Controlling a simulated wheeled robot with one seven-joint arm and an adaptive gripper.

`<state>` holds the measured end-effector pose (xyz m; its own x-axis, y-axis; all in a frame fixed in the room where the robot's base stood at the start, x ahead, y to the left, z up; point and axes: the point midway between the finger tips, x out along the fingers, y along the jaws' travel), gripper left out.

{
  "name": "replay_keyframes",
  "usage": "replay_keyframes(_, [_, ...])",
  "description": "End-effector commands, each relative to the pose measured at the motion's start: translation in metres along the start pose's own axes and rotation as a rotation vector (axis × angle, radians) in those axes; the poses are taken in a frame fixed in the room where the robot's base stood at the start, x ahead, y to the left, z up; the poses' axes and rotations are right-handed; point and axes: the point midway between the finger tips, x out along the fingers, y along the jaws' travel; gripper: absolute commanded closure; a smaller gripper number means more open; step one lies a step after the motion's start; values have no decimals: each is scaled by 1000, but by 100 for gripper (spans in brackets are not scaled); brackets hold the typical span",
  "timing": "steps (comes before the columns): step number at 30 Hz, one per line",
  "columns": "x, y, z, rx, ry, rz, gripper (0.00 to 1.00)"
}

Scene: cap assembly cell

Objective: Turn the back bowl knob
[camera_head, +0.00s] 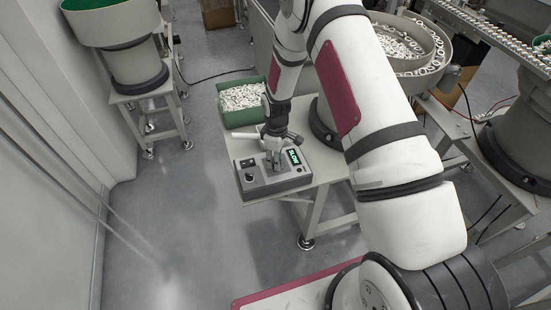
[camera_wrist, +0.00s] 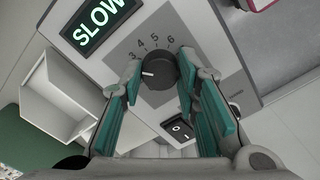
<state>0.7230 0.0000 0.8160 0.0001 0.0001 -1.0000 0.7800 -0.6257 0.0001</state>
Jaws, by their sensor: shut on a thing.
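In the wrist view the black round knob (camera_wrist: 158,72) sits on the grey face of a control box, with a printed scale whose figures 3 to 6 are readable. A white mark on the knob points to the left of the picture. My gripper (camera_wrist: 160,68) has its teal-padded fingers on both sides of the knob and is shut on it. In the head view my gripper (camera_head: 273,163) points down onto the control box (camera_head: 292,180), hiding the knob it holds. The box's display (camera_head: 294,156) reads SLOW in green; it also shows in the wrist view (camera_wrist: 101,22).
A black rocker switch (camera_wrist: 180,129) lies close to the right finger. Another dark round control (camera_head: 250,178) is at the box's left front. A green bin of white rings (camera_head: 241,98) stands behind the box on the same table (camera_head: 331,170).

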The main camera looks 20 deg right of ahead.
Motion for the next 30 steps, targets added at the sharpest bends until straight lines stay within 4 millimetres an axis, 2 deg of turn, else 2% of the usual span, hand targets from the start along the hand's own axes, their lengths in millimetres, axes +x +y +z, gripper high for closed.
replay_keyframes(30, [0,0,-1,948,0,0,99])
